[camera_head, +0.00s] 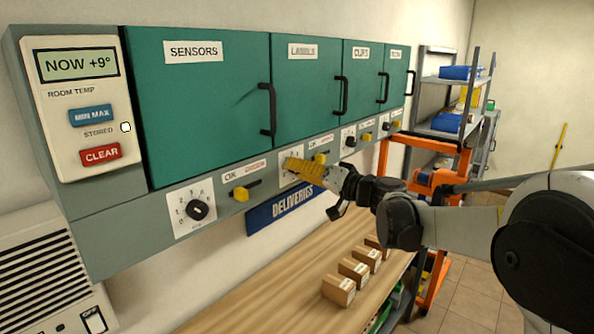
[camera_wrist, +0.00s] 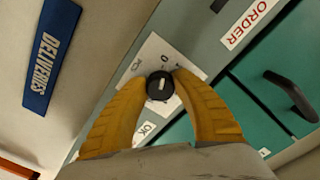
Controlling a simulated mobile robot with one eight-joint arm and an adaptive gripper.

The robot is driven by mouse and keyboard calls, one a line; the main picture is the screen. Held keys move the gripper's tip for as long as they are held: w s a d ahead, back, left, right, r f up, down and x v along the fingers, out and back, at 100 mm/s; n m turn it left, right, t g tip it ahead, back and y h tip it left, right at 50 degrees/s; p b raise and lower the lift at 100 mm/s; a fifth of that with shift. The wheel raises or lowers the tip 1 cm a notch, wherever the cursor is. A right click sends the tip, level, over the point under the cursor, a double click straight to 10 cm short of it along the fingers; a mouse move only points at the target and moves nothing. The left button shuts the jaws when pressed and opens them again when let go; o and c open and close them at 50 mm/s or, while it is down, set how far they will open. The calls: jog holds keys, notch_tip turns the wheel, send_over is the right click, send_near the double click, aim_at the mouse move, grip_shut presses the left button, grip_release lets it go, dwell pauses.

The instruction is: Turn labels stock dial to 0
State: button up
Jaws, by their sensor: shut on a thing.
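The labels stock dial (camera_wrist: 160,86) is a round black knob with a short pale mark, on a white plate (camera_wrist: 152,52) in the wrist view. The mark lies roughly upright in that picture. The scale figures are partly covered and too blurred to read surely. My gripper (camera_wrist: 161,80) has its two yellow fingers closed on either side of the knob. In the head view my gripper (camera_head: 290,166) is at the panel strip below the labels door (camera_head: 308,85) and hides the knob.
The sensors dial (camera_head: 197,210) and a yellow slider (camera_head: 241,193) are to the left. A blue deliveries sign (camera_head: 285,212) hangs below the strip. Small boxes (camera_head: 339,289) stand on the wooden bench (camera_head: 262,308). Door handles (camera_head: 268,110) stick out above.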

jog(key=shift+r+n, duration=0.1)
jog(key=shift+n, duration=0.3)
jog(key=o, duration=1.2)
jog(key=v, duration=1.2)
